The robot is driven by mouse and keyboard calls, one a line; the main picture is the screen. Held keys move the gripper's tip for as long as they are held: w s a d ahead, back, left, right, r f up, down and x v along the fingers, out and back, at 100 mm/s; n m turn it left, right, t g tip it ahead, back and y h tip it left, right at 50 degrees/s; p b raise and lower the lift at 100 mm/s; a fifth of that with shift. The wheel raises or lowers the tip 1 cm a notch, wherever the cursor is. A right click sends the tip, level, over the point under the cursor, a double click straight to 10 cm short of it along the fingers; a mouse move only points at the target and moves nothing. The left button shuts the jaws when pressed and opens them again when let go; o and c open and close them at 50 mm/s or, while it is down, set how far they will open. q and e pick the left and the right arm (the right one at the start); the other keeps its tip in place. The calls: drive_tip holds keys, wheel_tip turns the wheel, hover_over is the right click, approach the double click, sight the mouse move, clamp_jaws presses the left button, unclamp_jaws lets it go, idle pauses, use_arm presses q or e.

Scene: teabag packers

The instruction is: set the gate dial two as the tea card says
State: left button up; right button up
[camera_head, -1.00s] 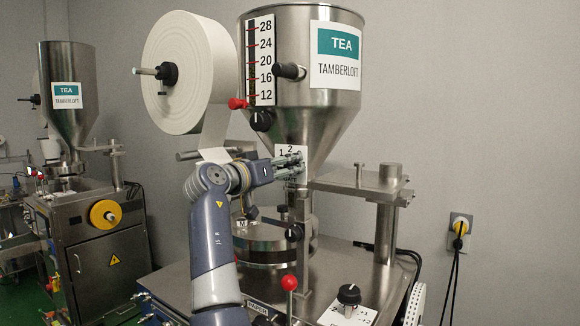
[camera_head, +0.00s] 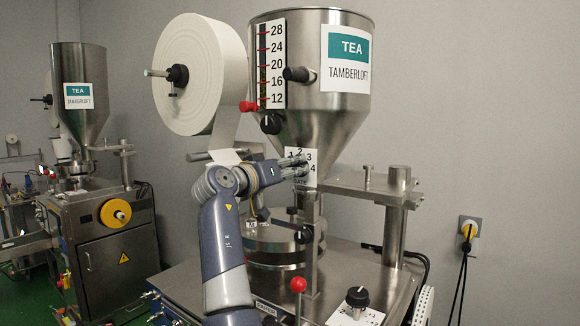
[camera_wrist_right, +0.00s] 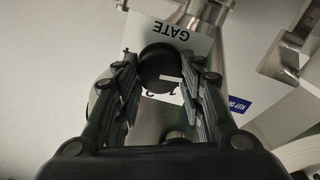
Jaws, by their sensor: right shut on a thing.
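The gate dial is a black round knob (camera_wrist_right: 158,68) in front of a white plate (camera_wrist_right: 189,48) marked GATE, with 1 and 2 readable beside it in the wrist view. In the head view the plate (camera_head: 311,170) is on the hopper's lower neck and shows 2, 3 and 4. My right gripper (camera_head: 302,164) is shut on the dial, one finger pair at each side of it (camera_wrist_right: 161,76). A white pointer mark shows on the knob; I cannot tell its exact setting. The hopper label (camera_head: 345,58) reads TEA TAMBERLOFT. My left gripper is out of view.
A steel hopper (camera_head: 300,120) with a 12-to-28 scale (camera_head: 272,65) stands above the gate. A paper roll (camera_head: 205,75) is to the left. A red-knobbed lever (camera_head: 298,285) and another black dial (camera_head: 357,297) are below. A steel post (camera_head: 393,235) stands at right.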

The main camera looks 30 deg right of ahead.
drive_tip(key=n+p, duration=0.2)
drive_tip(key=n, duration=0.2)
drive_tip(key=shift+r, duration=0.1)
drive_tip(key=shift+n+p, duration=0.95)
drive_tip(key=shift+n, duration=0.55)
drive_tip(key=o, duration=1)
drive_tip(key=shift+d, duration=0.1)
drive_tip(key=shift+o, duration=0.2)
drive_tip(key=shift+d+f, duration=0.15)
drive_tip(key=shift+f, duration=0.1)
drive_tip(key=v, duration=1.2)
